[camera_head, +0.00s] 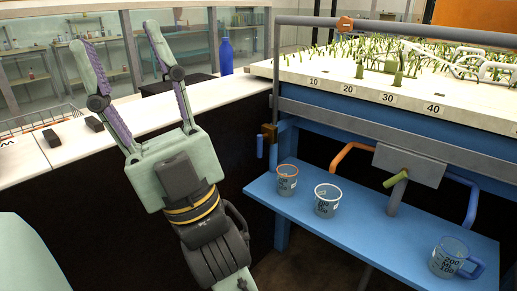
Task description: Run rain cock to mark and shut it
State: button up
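My gripper (115,33) is at the upper left, with its two fingers spread wide and nothing between them. It is in front of the white counter, well left of the flume. A green-handled cock (395,181) hangs under a grey box (409,166) below the flume. A brass fitting (268,130) with a blue lever (260,146) is at the flume's left end. I cannot tell which is the rain cock. An orange-rimmed cup (287,183), a white-rimmed cup (326,205) and a blue-handled jug (449,259) stand on the shelf; their fill levels are unclear.
The blue shelf (370,237) has bare room between the cups and jug. An orange pipe (350,147) and a blue pipe (472,197) curve beside the grey box. The flume edge (365,95) is numbered 10 to 40. A blue bottle (226,57) stands on the counter (75,140).

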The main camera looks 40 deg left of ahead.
aim_at(260, 137)
jog(key=k+j, duration=0.1)
jog(key=j, duration=0.35)
jog(key=k+j, duration=0.1)
jog(key=j, duration=0.3)
jog(key=k+j, duration=0.1)
jog(key=j, duration=0.35)
jog(key=u, duration=0.05)
